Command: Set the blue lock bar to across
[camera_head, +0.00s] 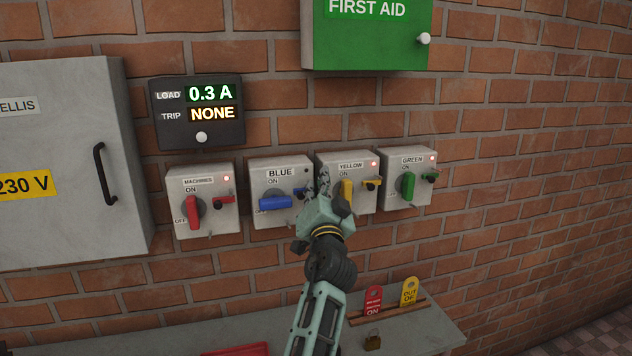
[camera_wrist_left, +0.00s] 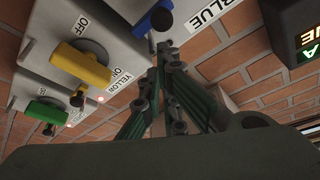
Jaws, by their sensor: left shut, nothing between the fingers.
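The blue switch box (camera_head: 259,173) hangs on the brick wall, its large blue handle (camera_head: 275,203) lying level. Its small blue lock bar (camera_head: 299,192) is at the box's right side, mostly hidden by my left gripper (camera_head: 323,182). My right gripper is not in view.
The yellow box (camera_head: 332,162) is close to the right of the blue one, partly behind my gripper. The machines box (camera_head: 184,180) and green box (camera_head: 412,160) flank them. Below, a bench (camera_head: 425,330) holds red (camera_head: 373,300) and yellow tags (camera_head: 410,291) and a padlock (camera_head: 372,343).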

